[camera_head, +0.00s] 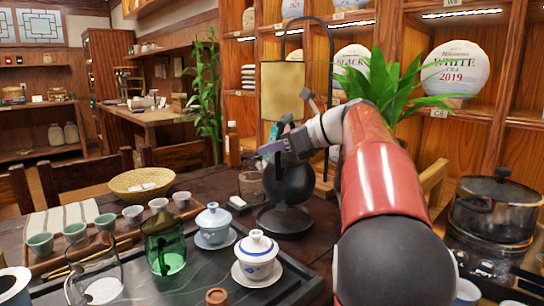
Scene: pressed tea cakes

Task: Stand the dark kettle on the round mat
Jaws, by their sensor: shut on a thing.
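A dark, rounded body (287,184), which looks like the kettle, is directly below my gripper (283,142). My gripper is shut at its top; the fingers and wrist hide the handle and the upper part. The body looks upright. Under it is a dark round base (284,221) on the wooden table. I cannot tell whether this is the round mat or a stand, nor whether the kettle touches it. No other round mat can be made out clearly.
A black tea tray (205,280) with a green glass pitcher (165,247) and white lidded bowls (257,250) fills the front. A glass (251,186) stands close left of the kettle. A framed lantern (283,92) and plant rise behind. A dark pot (494,209) stands right.

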